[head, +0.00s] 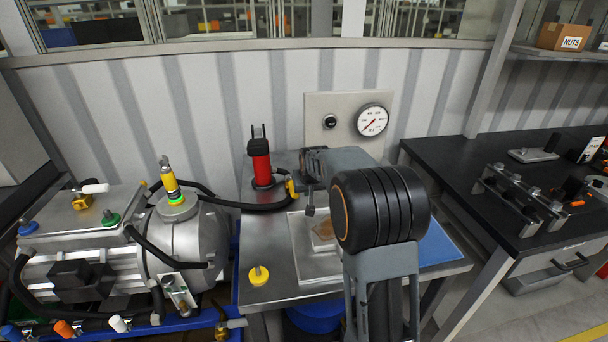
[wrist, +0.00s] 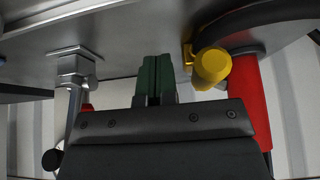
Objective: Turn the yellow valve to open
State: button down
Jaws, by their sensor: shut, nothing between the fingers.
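The yellow valve (head: 292,187) is at the lower right of the red cylinder (head: 261,165), by the black hose on the metal table. In the wrist view the yellow valve handle (wrist: 212,66) shows its rounded end just right of my fingertips, with the red cylinder (wrist: 250,100) behind it. My gripper (wrist: 153,78) has its green fingertips pressed together with nothing between them. The fingertips are beside the handle, with a visible gap to it in the picture.
A grey metal fitting (wrist: 75,70) stands left of my fingertips in the wrist view. A pressure gauge (head: 372,120) is on the panel behind the table. A yellow knob (head: 258,275) is at the front left. The drive unit (head: 190,240) stands left of the table.

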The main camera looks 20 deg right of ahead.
jog(key=w+p+v, duration=0.1)
jog(key=p+v, duration=0.3)
jog(key=v, duration=0.3)
jog(key=shift+r, duration=0.65)
jog(key=shift+d, duration=0.1)
jog(key=shift+g, duration=0.8)
jog(key=s+f, duration=0.1)
jog(key=s, duration=0.1)
jog(key=s+a+f, duration=0.1)
jog(key=s+f, duration=0.1)
jog(key=shift+s+f, duration=0.15)
jog(key=shift+s, duration=0.05)
jog(key=shift+g+y, duration=0.3)
jog(key=shift+g, duration=0.1)
jog(key=s, duration=0.2)
jog(key=s+a, duration=0.1)
jog(key=shift+s+a, duration=0.25)
jog(key=shift+s, duration=0.15)
jog(key=s+a+r+n, duration=0.1)
jog(key=s+a, duration=0.3)
jog(key=s, duration=0.5)
jog(key=s+a+r+n+p, duration=0.1)
jog(key=s+a+r, duration=0.2)
jog(key=s, duration=0.6)
jog(key=shift+s+a+y, duration=0.2)
jog(key=shift+a+y, duration=0.1)
jog(key=shift+a, duration=0.1)
